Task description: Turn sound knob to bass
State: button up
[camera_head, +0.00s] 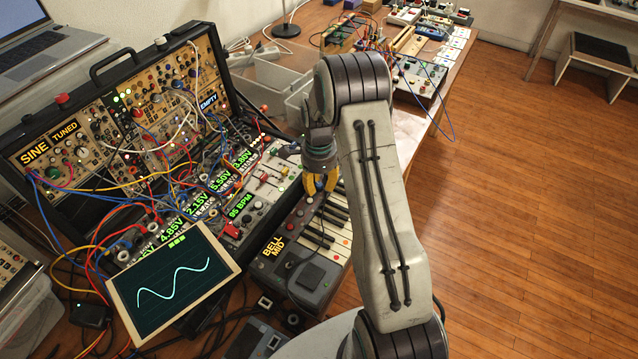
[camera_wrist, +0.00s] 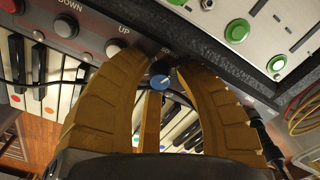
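The keyboard synth (camera_head: 325,225) lies on the table with a small display (camera_head: 272,246) reading "BELL" and "MID". My gripper (camera_head: 320,188) points down over its rear panel, its yellow fingers apart. In the wrist view, a small blue-topped knob (camera_wrist: 159,82) shows between the fingertips of my gripper (camera_wrist: 163,66). The fingers arch around it, and I see no clear contact. The knob's pointer and markings cannot be made out.
A panel with green knobs (camera_wrist: 237,31) stands close beside the right finger. Buttons marked "UP" and "DOWN" are near the left finger. A modular rack (camera_head: 150,120) with many cables and a waveform screen (camera_head: 172,283) fill the left.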

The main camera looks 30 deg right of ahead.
dwell(0.3)
grip_shut()
jog(key=shift+n+b, duration=0.4)
jog(key=shift+n, duration=0.4)
grip_release()
